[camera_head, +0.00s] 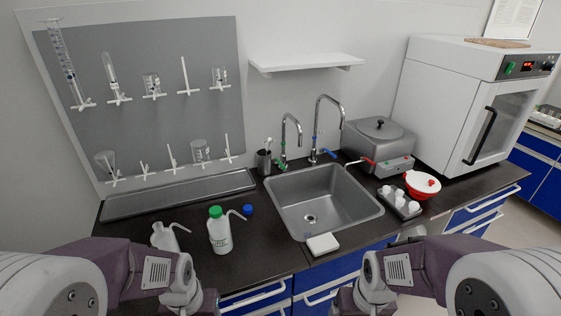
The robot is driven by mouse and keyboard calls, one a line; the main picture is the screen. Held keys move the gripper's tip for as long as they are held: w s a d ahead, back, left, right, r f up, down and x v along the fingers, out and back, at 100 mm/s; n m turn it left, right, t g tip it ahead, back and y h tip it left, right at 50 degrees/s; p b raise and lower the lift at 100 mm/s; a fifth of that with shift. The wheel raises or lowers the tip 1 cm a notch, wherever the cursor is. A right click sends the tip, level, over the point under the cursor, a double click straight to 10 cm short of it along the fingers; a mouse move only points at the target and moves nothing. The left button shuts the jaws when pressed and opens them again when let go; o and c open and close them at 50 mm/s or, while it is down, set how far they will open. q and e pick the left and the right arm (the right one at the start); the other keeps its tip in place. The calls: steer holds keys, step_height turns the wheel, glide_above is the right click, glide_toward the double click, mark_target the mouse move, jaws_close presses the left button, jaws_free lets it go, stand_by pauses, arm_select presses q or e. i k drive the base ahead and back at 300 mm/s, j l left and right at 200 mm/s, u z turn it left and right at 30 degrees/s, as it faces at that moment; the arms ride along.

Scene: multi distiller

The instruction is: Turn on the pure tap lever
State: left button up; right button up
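Two chrome gooseneck taps stand behind the sink (372,208). The left tap (299,130) has green parts (283,166) low on its body. The taller right tap (318,118) has a blue lever (329,153) pointing right, and a red part (366,160) shows farther right. No label shows which is the pure tap. The lever positions are too small to read as on or off. My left gripper (197,301) and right gripper (350,301) are low at the bottom edge, well in front of the taps. Their fingertips are not clearly visible.
A green-capped bottle (220,234) and a white wash bottle (166,238) stand left of the sink. A white block (322,244) lies at its front edge. A grey bath (378,140), a red-and-white bowl (422,185) and a white oven (455,105) are right.

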mark_target(275, 159)
steer(key=i+l+u, duration=0.2)
steer(key=u, duration=0.15)
steer(key=i+l+u, duration=0.3)
steer(key=l, duration=0.2)
steer(key=i+l, duration=0.2)
